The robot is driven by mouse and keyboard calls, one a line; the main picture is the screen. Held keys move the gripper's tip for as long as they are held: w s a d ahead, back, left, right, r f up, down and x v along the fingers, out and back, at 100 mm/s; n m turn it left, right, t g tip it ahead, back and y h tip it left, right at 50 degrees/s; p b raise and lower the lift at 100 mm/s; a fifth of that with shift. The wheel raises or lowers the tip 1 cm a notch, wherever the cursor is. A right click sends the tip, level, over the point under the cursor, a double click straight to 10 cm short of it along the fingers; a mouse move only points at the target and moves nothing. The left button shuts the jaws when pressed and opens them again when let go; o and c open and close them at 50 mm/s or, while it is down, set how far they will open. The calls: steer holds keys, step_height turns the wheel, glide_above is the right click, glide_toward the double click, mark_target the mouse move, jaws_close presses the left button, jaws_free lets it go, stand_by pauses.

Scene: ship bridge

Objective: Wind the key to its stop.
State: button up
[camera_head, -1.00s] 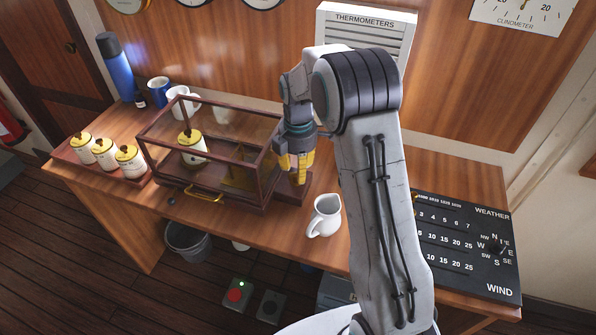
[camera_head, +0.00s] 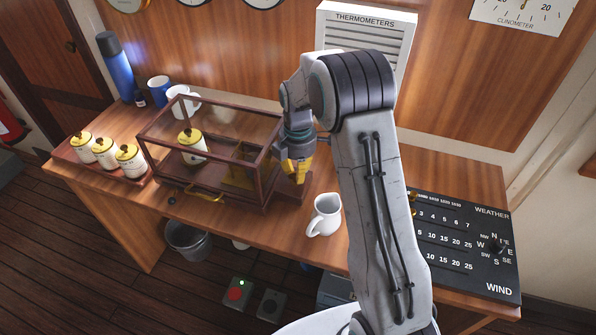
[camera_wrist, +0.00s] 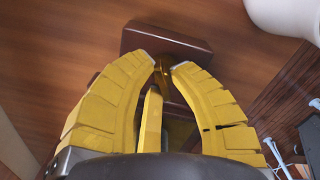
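My gripper (camera_head: 297,178) points down just right of the glass case, over the dark wooden block at its right end. In the wrist view, the yellow fingers of my gripper (camera_wrist: 164,64) curve in from both sides, with their tips close together. A small brassy piece, seemingly the key (camera_wrist: 164,72), shows between the tips, and the fingers appear shut on it. It is dim and partly covered, so its turned angle cannot be read. The dark wooden block (camera_wrist: 165,38) lies beneath. The head view hides the key behind the fingers.
The glass case (camera_head: 225,125) holds a yellow-topped jar (camera_head: 192,146). Several similar jars (camera_head: 104,152) stand on a tray at left. A white jug (camera_head: 325,216) stands close to the right of my gripper. The weather board (camera_head: 460,245) lies further right.

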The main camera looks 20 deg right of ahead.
steer(key=shift+s, duration=0.15)
jaws_close()
steer(key=shift+s+f+m+b, duration=0.1)
steer(key=shift+m+b, duration=0.2)
steer(key=shift+m, duration=0.5)
steer(key=o, duration=0.7)
jaws_free()
steer(key=shift+c, duration=0.2)
steer(key=shift+r, duration=0.7)
step_height(320, 180, up, 11)
steer(key=shift+f, duration=0.15)
